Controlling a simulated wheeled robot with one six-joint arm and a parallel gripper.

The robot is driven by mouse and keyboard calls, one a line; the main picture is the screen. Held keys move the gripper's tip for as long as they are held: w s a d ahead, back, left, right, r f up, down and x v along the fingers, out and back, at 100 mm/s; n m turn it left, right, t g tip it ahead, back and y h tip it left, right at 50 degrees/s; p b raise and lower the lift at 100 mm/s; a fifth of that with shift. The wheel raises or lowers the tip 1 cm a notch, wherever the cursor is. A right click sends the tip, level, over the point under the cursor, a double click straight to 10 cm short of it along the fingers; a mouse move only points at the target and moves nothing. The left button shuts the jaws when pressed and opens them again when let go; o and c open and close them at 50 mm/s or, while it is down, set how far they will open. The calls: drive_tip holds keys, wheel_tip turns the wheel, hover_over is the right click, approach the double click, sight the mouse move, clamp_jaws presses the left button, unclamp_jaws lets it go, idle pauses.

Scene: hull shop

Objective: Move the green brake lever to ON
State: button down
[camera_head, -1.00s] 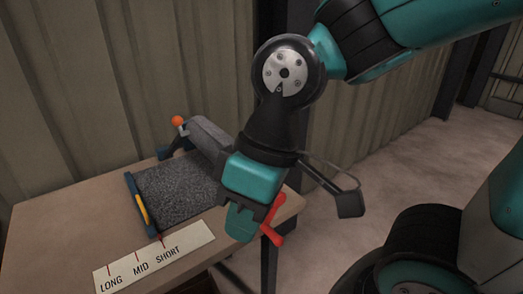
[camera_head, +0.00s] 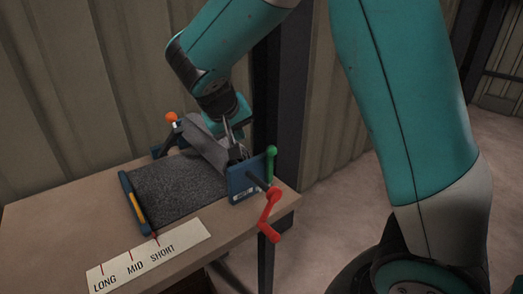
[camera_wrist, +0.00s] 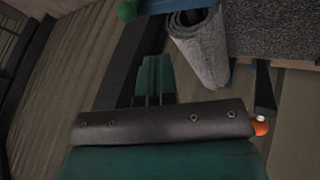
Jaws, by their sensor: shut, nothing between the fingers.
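The green brake lever (camera_head: 271,165) stands upright at the right end of the roll device, on the outer side of a blue end bracket (camera_head: 243,184). Its round green knob also shows at the top edge of the wrist view (camera_wrist: 127,11). My gripper (camera_wrist: 154,62) is shut and empty, its teal fingers pressed together in the wrist view. In the head view my gripper is behind and left of the lever, above the back of the grey roll (camera_head: 205,150), apart from the lever. Its fingertips are hard to make out there. No ON marking is legible.
A red crank (camera_head: 268,213) sticks out in front of the bracket, just below the lever. An orange-knobbed handle (camera_head: 171,117) stands at the roll's left end. A LONG, MID, SHORT strip (camera_head: 150,255) lies on the bench (camera_head: 60,225). A corrugated wall is close behind.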

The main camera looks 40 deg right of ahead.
drive_tip(key=w+d+f+p, duration=0.2)
drive_tip(key=d+f, duration=0.6)
drive_tip(key=f, duration=0.1)
drive_tip(key=shift+d, duration=0.3)
idle(0.5)
